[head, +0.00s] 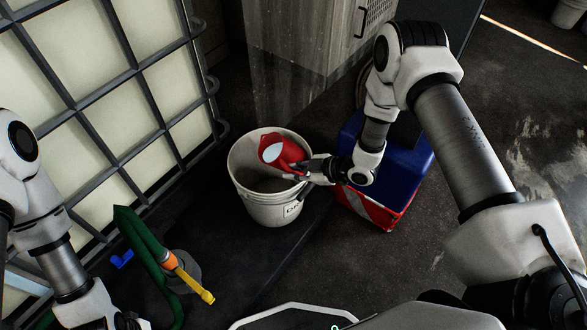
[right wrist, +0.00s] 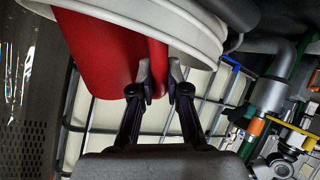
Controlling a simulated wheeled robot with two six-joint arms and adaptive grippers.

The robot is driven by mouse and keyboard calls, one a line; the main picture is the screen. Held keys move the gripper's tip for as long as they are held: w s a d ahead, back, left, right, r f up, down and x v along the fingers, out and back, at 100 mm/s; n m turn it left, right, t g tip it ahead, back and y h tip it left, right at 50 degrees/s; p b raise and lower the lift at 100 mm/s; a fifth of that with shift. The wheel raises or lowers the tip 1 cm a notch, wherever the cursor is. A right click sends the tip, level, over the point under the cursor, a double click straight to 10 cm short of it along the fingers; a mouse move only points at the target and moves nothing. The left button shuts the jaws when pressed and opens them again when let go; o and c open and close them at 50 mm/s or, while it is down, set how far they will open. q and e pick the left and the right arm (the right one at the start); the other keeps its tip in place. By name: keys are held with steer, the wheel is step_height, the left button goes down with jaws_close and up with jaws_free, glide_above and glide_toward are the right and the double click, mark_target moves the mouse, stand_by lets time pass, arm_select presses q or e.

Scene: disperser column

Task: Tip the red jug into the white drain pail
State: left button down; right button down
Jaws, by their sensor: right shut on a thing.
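The white drain pail (head: 262,207) stands upright on the dark floor, with a printed label on its side. The red jug (head: 290,150) is tilted over the pail's mouth, with a pale oval visible at its left end. Whether liquid is flowing cannot be seen. My right gripper (head: 306,172) is shut on the jug's handle at the pail's right rim. In the right wrist view, the two fingers (right wrist: 160,88) close on the red handle, beside the jug body (right wrist: 100,55) and a white rim (right wrist: 205,25). My left gripper (head: 130,321) is mostly cut off at the bottom edge.
A caged pale tank (head: 150,95) stands at the left. A green pipe (head: 140,240) with an orange and yellow valve handle (head: 190,277) rises in front of it. A blue and red box (head: 385,200) stands right of the pail. A grey cabinet (head: 300,60) is behind.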

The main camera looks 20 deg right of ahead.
mark_target(283, 165)
steer(key=shift+a+r+n+g+h+p, duration=0.25)
steer(key=shift+r+n+h+p, duration=0.35)
steer(key=shift+h+p, duration=0.7)
steer(key=shift+a+r+n+h+p, duration=0.2)
steer(key=shift+r+h+p, duration=0.2)
steer(key=shift+h+p, duration=0.2)
steer(key=shift+a+r+n+h+p, duration=0.1)
steer(key=shift+r+n+h+p, duration=0.1)
steer(key=shift+r+h+p, duration=0.4)
steer(key=shift+a+r+h, duration=0.1)
steer(key=shift+a+h, duration=0.1)
steer(key=shift+h, duration=0.5)
steer(key=shift+a+r+n+g+h, duration=0.25)
steer(key=shift+n+h, duration=0.15)
steer(key=shift+h, duration=0.1)
steer(key=shift+a+r+h, duration=0.1)
steer(key=shift+h, duration=0.3)
steer(key=shift+a+r+n+h+b, duration=0.4)
steer(key=shift+h+b, duration=0.4)
steer(key=shift+b, duration=0.4)
steer(key=shift+r, duration=0.2)
steer(key=shift+a+r+h+p, duration=0.15)
steer(key=shift+h+p, duration=0.25)
steer(key=shift+p, duration=1.2)
steer(key=shift+a+r+n+h+p, duration=0.25)
steer(key=shift+h+p, duration=0.25)
steer(key=shift+p, duration=2.8)
